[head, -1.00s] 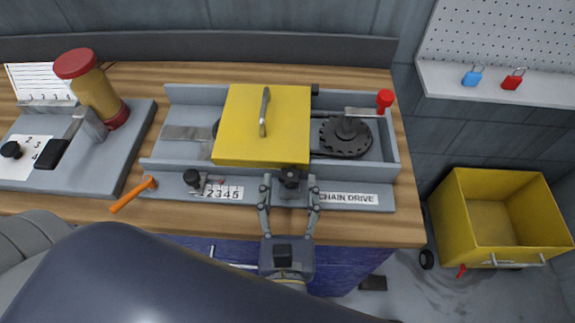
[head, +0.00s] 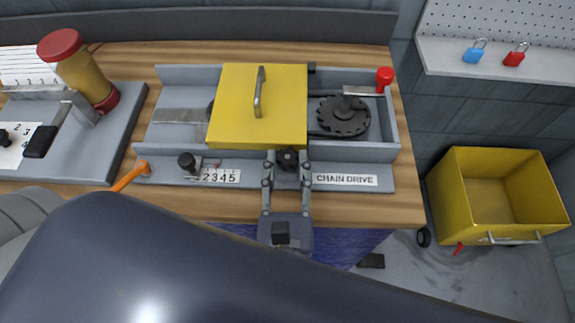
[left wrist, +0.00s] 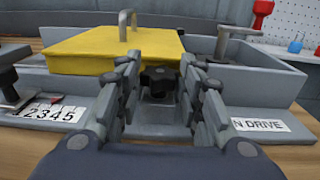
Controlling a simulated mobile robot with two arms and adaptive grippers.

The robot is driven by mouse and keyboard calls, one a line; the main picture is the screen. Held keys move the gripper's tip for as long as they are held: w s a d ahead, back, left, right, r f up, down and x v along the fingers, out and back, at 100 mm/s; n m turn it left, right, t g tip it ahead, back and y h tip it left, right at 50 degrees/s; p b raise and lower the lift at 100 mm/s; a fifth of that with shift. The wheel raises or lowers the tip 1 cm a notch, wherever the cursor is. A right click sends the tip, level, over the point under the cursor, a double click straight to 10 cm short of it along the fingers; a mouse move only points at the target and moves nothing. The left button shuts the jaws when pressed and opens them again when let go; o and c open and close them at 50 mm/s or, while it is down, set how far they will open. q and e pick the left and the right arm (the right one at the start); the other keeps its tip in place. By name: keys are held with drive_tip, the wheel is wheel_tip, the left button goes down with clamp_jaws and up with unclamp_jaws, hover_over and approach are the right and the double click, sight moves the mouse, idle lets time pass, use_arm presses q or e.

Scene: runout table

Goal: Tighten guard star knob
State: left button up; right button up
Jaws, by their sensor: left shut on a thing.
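The guard star knob (head: 288,159) is small and black and sits at the front edge of the yellow guard (head: 235,112) on the grey chain drive unit. My left gripper (head: 287,161) reaches it from the front and is shut on it, one finger on each side. In the left wrist view the knob (left wrist: 157,80) shows between the two grey fingers (left wrist: 158,85), with the yellow guard (left wrist: 90,52) behind it. The knob's underside and stem are hidden. My right gripper is not in view.
A black knob (head: 187,161) stands by the number scale. An orange-handled tool (head: 130,176) lies at the left. A red-capped jar (head: 85,75) is on the left board. A toothed sprocket (head: 343,115) lies right of the guard. A yellow bin (head: 445,205) stands on the floor at right.

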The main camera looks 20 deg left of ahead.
use_arm(q)
drive_tip(key=shift+a+r+m+t+h+p, duration=0.15)
drive_tip(key=shift+r+m+t+h+p, duration=0.15)
drive_tip(key=shift+m+h+p, duration=0.6)
drive_tip(key=shift+a+f+m+h+p, duration=0.15)
drive_tip(key=shift+m+h+p, duration=0.35)
drive_tip(key=shift+h+p, duration=0.5)
drive_tip(key=shift+a+m+h, duration=0.2)
drive_tip(key=shift+m+h, duration=0.4)
drive_tip(key=shift+h, duration=0.6)
drive_tip(key=shift+a+f+m+h, duration=0.15)
drive_tip(key=shift+m+h, duration=0.35)
drive_tip(key=shift+h, duration=0.25)
drive_tip(key=shift+a+m+h, duration=0.1)
drive_tip(key=shift+m+h, duration=0.4)
drive_tip(key=shift+h, duration=0.25)
drive_tip(key=o, duration=1.1)
drive_tip(key=shift+c, duration=0.2)
